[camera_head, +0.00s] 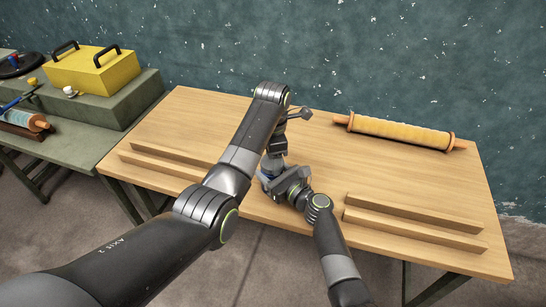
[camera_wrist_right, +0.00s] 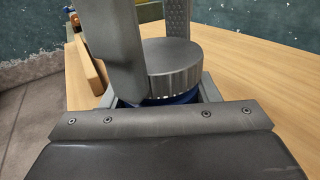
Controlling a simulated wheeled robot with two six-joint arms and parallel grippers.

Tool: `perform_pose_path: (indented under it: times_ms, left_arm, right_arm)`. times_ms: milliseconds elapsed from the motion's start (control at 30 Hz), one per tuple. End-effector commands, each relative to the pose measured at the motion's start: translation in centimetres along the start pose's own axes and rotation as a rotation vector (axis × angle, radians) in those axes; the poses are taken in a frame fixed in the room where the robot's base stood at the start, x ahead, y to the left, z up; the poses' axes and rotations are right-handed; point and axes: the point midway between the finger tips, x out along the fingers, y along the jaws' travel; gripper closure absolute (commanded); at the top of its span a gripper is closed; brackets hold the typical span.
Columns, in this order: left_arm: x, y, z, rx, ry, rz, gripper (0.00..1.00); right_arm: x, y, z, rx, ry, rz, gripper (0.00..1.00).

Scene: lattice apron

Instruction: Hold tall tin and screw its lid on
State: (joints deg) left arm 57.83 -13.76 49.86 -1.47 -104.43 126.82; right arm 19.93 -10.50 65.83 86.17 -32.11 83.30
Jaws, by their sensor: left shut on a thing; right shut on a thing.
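The tall tin (camera_wrist_right: 182,99) shows as a dark blue body in the right wrist view, mostly hidden behind my right gripper. Its grey lid (camera_wrist_right: 174,62), with a ribbed edge, is directly above the blue body; I cannot tell how tightly it sits. My right gripper (camera_head: 272,180) is shut on the tin from the side, low over the table. My left gripper (camera_head: 274,155) reaches down from above, its fingers on opposite sides of the lid, shut on it. In the head view the arms hide most of the tin and lid.
The wooden table (camera_head: 320,150) carries low wooden rails at left (camera_head: 165,162) and right (camera_head: 415,222). A yellow rolled piece with orange ends (camera_head: 400,132) lies at the back right. A green side bench (camera_head: 75,150) holds a yellow case (camera_head: 93,72). The table's middle right is clear.

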Motion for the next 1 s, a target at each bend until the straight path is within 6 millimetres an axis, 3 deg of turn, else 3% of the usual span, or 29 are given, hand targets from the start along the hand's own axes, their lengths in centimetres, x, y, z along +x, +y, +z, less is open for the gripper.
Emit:
perform_pose_path:
  times_ms: [33, 333, 433, 467, 600, 1000]
  left_arm:
    - [1.68, -0.27, -0.83, -0.006, 0.014, -0.018, 0.64]
    - [1.59, -0.32, -0.82, -0.002, 0.014, -0.019, 0.64]
    - [1.58, -0.39, -0.75, -0.001, 0.013, -0.021, 0.71]
    - [1.58, -0.42, -0.73, -0.001, 0.012, -0.022, 0.40]
    - [1.54, -0.60, -0.59, 0.002, 0.010, -0.028, 0.21]
    - [1.36, -1.01, -0.21, 0.009, 0.006, -0.038, 0.22]
  right_arm:
    - [0.61, 0.27, 1.67, 0.001, -0.035, 0.012, 0.86]
    - [0.61, 0.27, 1.71, 0.002, -0.035, 0.012, 0.86]
    - [0.60, 0.23, 1.72, 0.001, -0.035, 0.011, 0.86]
    - [0.59, 0.22, 1.72, 0.001, -0.035, 0.010, 1.00]
    - [0.57, 0.13, 1.71, -0.001, -0.034, 0.008, 1.00]
    - [0.51, -0.09, 1.60, -0.005, -0.029, 0.001, 1.00]
